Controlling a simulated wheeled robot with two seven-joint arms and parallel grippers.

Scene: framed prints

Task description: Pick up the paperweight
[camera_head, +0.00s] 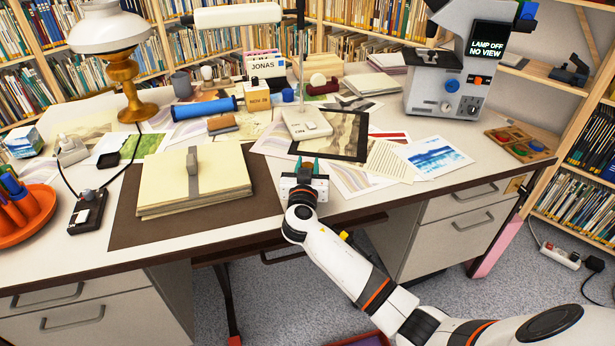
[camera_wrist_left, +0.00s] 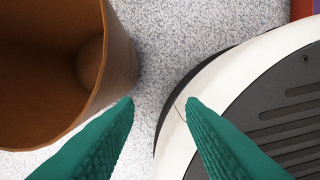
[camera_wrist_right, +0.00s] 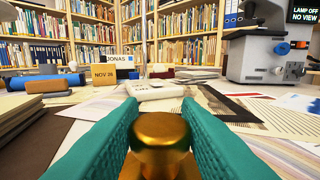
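A brass knob-shaped object, which looks like the paperweight (camera_wrist_right: 160,145), stands between the fingers of my right gripper (camera_wrist_right: 159,103) in the right wrist view. My right gripper is open, with a finger on each side of the knob; I cannot tell whether either finger touches it. My left gripper (camera_wrist_left: 160,100) is open and empty above the floor. It is not in the head view.
A brown bin (camera_wrist_left: 60,70) is near the left gripper.

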